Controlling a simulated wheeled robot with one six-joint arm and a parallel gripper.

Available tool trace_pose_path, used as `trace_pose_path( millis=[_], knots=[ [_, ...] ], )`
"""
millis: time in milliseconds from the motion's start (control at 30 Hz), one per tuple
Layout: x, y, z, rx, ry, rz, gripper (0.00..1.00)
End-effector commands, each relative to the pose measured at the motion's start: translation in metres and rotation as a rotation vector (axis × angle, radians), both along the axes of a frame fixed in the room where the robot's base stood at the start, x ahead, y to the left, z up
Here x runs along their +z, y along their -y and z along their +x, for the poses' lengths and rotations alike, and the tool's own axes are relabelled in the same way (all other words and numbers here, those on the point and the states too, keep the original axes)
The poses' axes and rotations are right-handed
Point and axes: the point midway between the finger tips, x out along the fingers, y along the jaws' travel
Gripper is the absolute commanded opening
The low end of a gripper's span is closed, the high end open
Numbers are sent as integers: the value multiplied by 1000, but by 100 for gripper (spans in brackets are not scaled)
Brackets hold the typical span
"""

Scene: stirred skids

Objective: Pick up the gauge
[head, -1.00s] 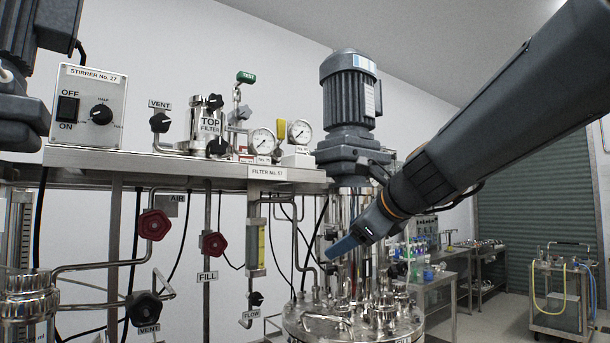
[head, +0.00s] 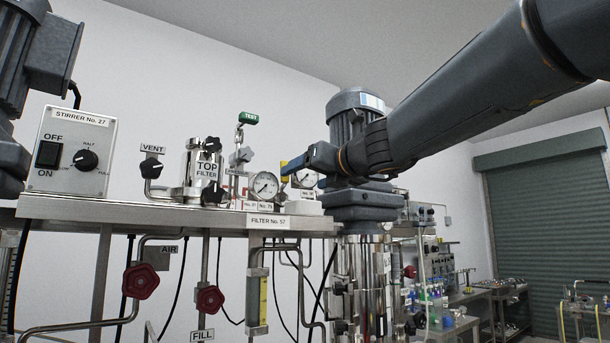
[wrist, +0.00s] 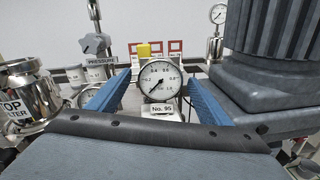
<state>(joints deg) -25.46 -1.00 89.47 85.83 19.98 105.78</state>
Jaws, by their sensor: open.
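A round white-faced gauge (wrist: 159,80) with a dark needle stands upright, face towards me, in the middle of the wrist view. A "No. 95" label (wrist: 162,108) is below its dial. My gripper (wrist: 159,75) is open, with one blue finger to each side of the gauge in that picture. No contact with the gauge shows. In the head view my gripper (head: 287,164) reaches in from the right, just above the right-hand gauge (head: 305,178), partly covering it. A second gauge (head: 264,185) stands to the left on the same shelf.
A yellow-topped part (wrist: 143,50) stands close behind the gauge. The grey stirrer motor (wrist: 275,60) is close on the right. The top filter (wrist: 25,98) and a pressure knob (wrist: 95,44) are on the left. The steel shelf (head: 120,208) runs beneath.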

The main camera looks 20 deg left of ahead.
Motion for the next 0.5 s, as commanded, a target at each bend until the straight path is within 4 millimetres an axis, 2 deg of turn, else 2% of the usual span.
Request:
trace_pose_path(
  millis=[167,433,500],
  knots=[
    [1,-12,12,0,0,0,72],
    [0,-13,13,0,1,-1,72],
    [0,-13,13,0,1,-1,61]
  ],
)
